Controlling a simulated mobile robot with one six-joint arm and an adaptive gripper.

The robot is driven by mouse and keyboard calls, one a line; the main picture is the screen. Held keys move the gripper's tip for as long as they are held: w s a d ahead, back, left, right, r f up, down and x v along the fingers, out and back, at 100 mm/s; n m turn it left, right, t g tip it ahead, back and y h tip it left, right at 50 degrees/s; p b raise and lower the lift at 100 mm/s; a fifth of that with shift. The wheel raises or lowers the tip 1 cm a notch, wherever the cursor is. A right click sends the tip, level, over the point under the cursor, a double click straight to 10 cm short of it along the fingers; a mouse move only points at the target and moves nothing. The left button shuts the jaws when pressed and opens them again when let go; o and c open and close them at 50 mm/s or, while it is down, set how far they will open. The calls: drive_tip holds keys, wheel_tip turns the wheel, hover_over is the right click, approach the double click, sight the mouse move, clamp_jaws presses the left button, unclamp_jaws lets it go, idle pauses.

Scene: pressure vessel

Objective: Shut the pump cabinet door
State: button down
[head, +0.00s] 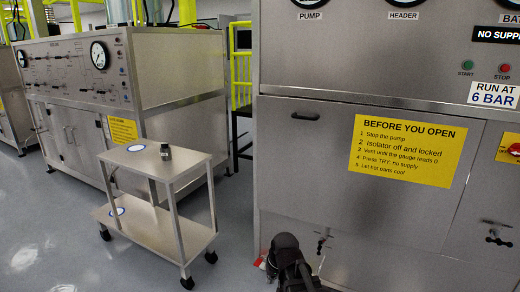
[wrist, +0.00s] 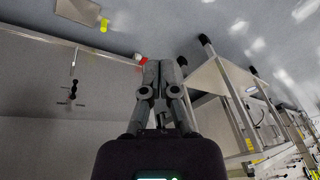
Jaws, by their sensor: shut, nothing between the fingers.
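The pump cabinet door (head: 300,165) is the broad steel panel on the right in the head view. It has a dark slot handle (head: 305,117) at its upper left and a yellow "BEFORE YOU OPEN" sign (head: 408,149). The door looks nearly flush with the cabinet front; I cannot tell if a gap remains. In the wrist view a steel cabinet face (wrist: 50,145) fills the lower left. My gripper (wrist: 162,65) is shut and empty, beside that face. In the head view my dark arm end shows low, in front of the cabinet's lower left; its fingertips are not clear.
A steel trolley (head: 180,166) with a small dark object (head: 165,152) stands left of the cabinet; it also shows in the wrist view (wrist: 215,80). A small valve (head: 322,240) projects below the door. Another cabinet (head: 75,100) stands behind. Floor is free at lower left.

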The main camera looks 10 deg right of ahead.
sight(261, 147)
drive_tip(key=w+a+r+m+t+y+p, duration=0.1)
drive_tip(key=w+a+r+t, duration=0.3)
drive_tip(key=w, duration=0.5)
drive_tip(key=w+a+r+m+t+y, duration=0.25)
drive_tip(key=w+r, duration=0.25)
drive_tip(key=w, duration=0.3)
drive_tip(key=w+a+r+m+t+y+p, duration=0.1)
drive_tip(key=w+a+r+t, duration=0.35)
drive_tip(key=w, duration=0.45)
drive_tip(key=w+d+r+m+h+p, duration=0.1)
drive_tip(key=w+d+r+m+h, duration=0.2)
drive_tip(key=w+m+h, duration=0.5)
drive_tip(key=w+d+r+m+t+h+p, duration=0.1)
drive_tip(key=w+d+r+m+h, duration=0.3)
drive_tip(key=m, duration=0.8)
drive_tip(key=shift+w+r+t+h+p, duration=0.35)
drive_tip(key=shift+w+r+h, duration=0.85)
drive_tip(key=shift+w+h, duration=1)
drive_tip(key=shift+w+d, duration=0.15)
drive_tip(key=shift+w, duration=0.1)
drive_tip(key=x, duration=1.3)
drive_tip(key=shift+w+d+f, duration=0.1)
drive_tip(key=shift+w, duration=0.2)
